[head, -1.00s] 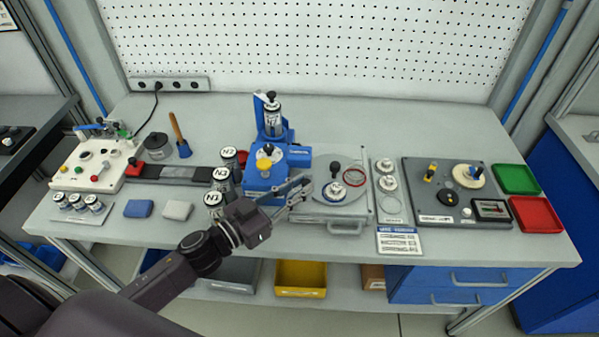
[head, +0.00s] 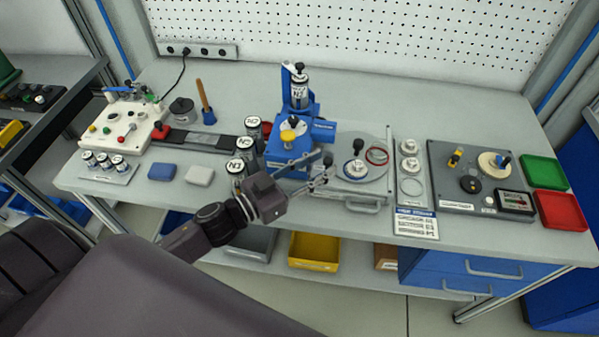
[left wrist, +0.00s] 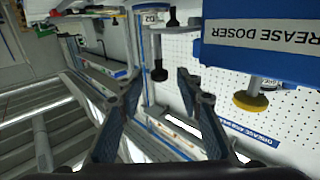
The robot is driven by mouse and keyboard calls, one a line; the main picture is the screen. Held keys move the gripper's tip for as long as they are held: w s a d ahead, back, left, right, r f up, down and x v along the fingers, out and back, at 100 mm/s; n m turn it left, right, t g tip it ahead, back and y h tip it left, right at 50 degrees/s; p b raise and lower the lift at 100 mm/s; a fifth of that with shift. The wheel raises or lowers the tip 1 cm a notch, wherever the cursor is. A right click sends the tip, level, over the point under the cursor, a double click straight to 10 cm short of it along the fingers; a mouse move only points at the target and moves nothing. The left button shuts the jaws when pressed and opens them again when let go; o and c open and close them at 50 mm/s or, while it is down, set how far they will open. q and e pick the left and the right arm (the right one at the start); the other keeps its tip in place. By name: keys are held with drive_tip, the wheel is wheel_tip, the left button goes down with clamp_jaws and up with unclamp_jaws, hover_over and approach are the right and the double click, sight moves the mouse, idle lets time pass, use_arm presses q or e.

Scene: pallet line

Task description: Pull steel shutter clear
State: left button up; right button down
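A flat grey metal plate (head: 376,198) lies on the bench right of the blue grease doser (head: 292,150), with a pull handle (head: 361,208) at its front edge. It may be the steel shutter; I cannot tell for certain. My left gripper (head: 322,178) is over the plate's left edge, beside the doser. In the left wrist view its two fingers (left wrist: 160,88) are apart with nothing held. A black knob (left wrist: 158,74) shows beyond the gap, apparently untouched. My right gripper is out of view.
Labelled canisters (head: 245,146) stand close left of the doser and near my left arm. The doser's yellow knob (left wrist: 250,100) is right of the fingers in the wrist view. A dark fixture board (head: 450,195), green tray (head: 544,172) and red tray (head: 562,210) are at right.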

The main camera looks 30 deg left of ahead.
use_arm(q)
drive_tip(key=v, duration=1.1)
drive_tip(key=shift+s, duration=0.2)
drive_tip(key=shift+a, duration=0.1)
